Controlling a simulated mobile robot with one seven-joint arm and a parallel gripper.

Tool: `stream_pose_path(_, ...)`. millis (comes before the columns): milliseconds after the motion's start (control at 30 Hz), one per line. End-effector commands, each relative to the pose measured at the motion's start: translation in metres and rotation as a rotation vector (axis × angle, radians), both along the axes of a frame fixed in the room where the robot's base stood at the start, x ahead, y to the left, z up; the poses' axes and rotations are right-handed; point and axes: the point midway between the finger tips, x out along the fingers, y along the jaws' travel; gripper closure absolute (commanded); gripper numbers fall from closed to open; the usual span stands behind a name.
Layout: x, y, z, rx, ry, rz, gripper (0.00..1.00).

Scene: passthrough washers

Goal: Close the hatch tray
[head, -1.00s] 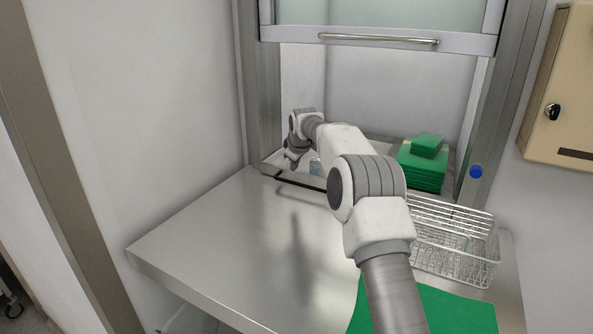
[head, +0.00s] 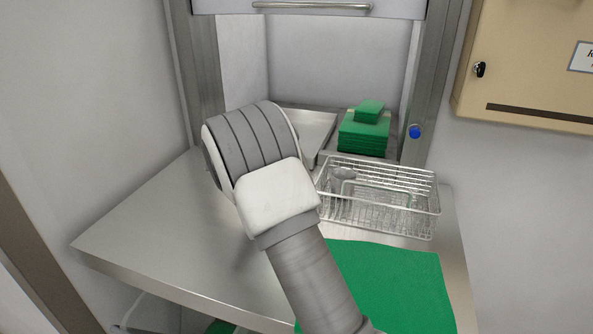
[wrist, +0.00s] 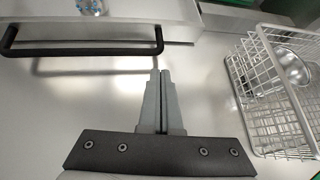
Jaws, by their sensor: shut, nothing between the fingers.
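The hatch tray (head: 318,132) is a pale metal tray in the hatch opening, largely hidden behind my arm in the head view. In the wrist view its front wall (wrist: 180,35) runs along the top, with a black bar handle (wrist: 85,49) on it. A clear object with blue marks (wrist: 90,6) shows at the top edge, in the tray. My gripper (wrist: 161,73) is shut and empty over the metal table, just right of the handle's right end and apart from it in the picture. My gripper is hidden in the head view.
A wire basket (head: 378,200) stands right of my gripper, with a metal cup (wrist: 292,68) inside. Green stacked pieces (head: 363,135) sit in the hatch behind it. A green mat (head: 395,285) lies in front. The raised hatch door (head: 310,8) is overhead. The table's left part is bare.

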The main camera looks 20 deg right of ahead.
Motion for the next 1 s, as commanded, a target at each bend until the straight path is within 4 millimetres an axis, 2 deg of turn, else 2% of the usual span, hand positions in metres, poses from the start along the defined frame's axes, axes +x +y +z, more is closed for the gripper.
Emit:
stream_pose_path(100, -0.019, -0.007, 0.001, -0.308, 0.155, 0.206, 1.00)
stream_pose_path(300, -0.049, -0.012, 0.005, -0.793, 0.429, 0.533, 1.00)
stream_pose_path(500, -0.071, -0.011, 0.001, -1.101, 0.622, 0.754, 1.00)
stream_pose_path(633, -0.076, -0.010, -0.001, -1.180, 0.674, 0.813, 1.00)
stream_pose_path(733, -0.073, -0.013, -0.003, -1.195, 0.684, 0.822, 1.00)
stream_pose_path(867, -0.060, -0.023, -0.008, -1.195, 0.684, 0.819, 1.00)
stream_pose_path(1000, -0.037, -0.039, -0.016, -1.193, 0.685, 0.818, 1.00)
